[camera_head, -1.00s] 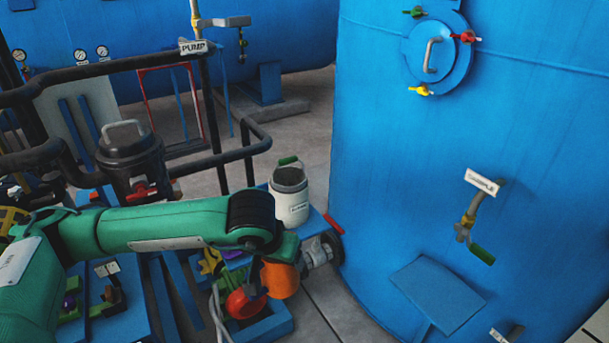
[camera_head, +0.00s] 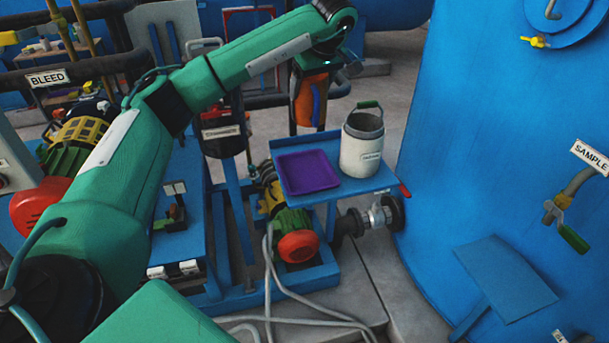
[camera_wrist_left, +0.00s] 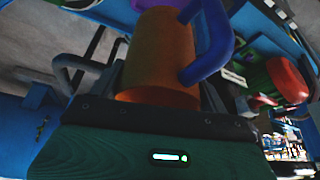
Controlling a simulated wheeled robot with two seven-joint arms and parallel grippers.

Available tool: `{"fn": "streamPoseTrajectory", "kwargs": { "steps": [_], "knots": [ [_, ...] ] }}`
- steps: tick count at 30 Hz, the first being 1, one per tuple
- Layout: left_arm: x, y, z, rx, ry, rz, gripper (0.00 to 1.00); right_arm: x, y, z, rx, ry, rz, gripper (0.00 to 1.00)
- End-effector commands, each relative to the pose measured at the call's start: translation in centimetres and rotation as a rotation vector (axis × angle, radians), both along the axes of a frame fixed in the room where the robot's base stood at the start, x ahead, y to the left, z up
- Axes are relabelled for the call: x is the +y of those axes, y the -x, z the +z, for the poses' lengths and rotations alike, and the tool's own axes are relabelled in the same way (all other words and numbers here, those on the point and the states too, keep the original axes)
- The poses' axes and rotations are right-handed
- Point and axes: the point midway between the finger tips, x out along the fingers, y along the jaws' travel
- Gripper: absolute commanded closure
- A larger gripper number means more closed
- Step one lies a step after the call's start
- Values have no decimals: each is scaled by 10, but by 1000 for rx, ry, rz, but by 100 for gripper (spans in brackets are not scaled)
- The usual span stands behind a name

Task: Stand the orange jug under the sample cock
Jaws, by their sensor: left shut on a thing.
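My left gripper (camera_head: 322,76) is shut on the orange jug (camera_head: 304,104) and holds it up in the air, beyond the purple tray. The jug has a blue handle. In the left wrist view the orange jug (camera_wrist_left: 158,55) sits between the fingers (camera_wrist_left: 160,90), its handle to the right. The sample cock (camera_head: 556,210) is on the blue tank at the right, with a green lever and a SAMPLE label. A blue bracket shelf (camera_head: 505,277) juts out below it; its top looks bare. The jug is far left of the cock. My right gripper is out of view.
A blue side table (camera_head: 330,192) carries a purple tray (camera_head: 307,171) and a white canister (camera_head: 361,148) with a green handle. Below are a pump with a red end (camera_head: 298,246) and a grey hose (camera_head: 285,290). The blue tank (camera_head: 470,110) fills the right side.

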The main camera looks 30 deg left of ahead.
Motion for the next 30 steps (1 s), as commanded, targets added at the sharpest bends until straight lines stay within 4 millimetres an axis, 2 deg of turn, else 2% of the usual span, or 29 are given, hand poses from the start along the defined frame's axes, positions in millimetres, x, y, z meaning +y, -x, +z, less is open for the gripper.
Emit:
{"fn": "streamPoseTrajectory", "kwargs": {
  "steps": [6,17,20,23,30],
  "knots": [
    [17,-5,15,0,0,109,48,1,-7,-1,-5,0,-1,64],
    [19,-5,15,1,-1,117,48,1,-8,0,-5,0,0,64],
    [19,-4,4,4,-2,118,48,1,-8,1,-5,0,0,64],
    [20,-4,-19,7,-2,117,48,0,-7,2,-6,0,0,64],
    [19,-4,-83,6,-2,116,48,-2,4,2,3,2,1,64]
  ]
}}
